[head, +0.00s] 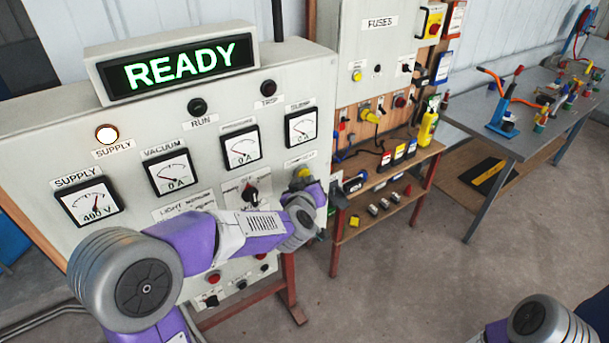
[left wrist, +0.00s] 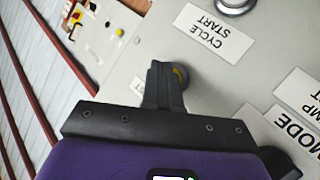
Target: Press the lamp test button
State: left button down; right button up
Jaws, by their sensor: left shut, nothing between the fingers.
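A yellow button (head: 301,172) sits at the right side of the pale control panel, under a small label too blurred to read surely. In the left wrist view the yellow button (left wrist: 181,75) shows partly behind my fingertips; a label beside it is mostly hidden. My left gripper (head: 304,184) is in front of the button, partly hidden by its own wrist. In the left wrist view my left gripper (left wrist: 167,68) is shut and empty, its tips over or against the button; I cannot tell whether they touch. My right gripper is out of view.
A lit READY display (head: 181,68) tops the panel, above lamps and several gauges. A MODE label (left wrist: 293,128) and a CYCLE START label (left wrist: 212,32) are near the fingers. A wooden shelf (head: 362,217) and a grey table (head: 500,138) stand to the right; open floor lies in front.

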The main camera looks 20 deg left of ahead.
pick_arm(q)
jog(key=shift+w+a, duration=0.3)
jog(key=shift+a, duration=0.15)
dwell(0.5)
dwell(0.3)
jog(key=shift+s+d, duration=0.55)
jog(key=shift+d, duration=0.15)
jog(key=shift+s+d+p, duration=0.35)
jog(key=shift+s+d, duration=0.45)
jog(key=shift+d, duration=0.2)
jog(key=shift+s+d+p, duration=0.35)
jog(key=shift+s+d, duration=0.4)
jog(key=shift+d, duration=0.25)
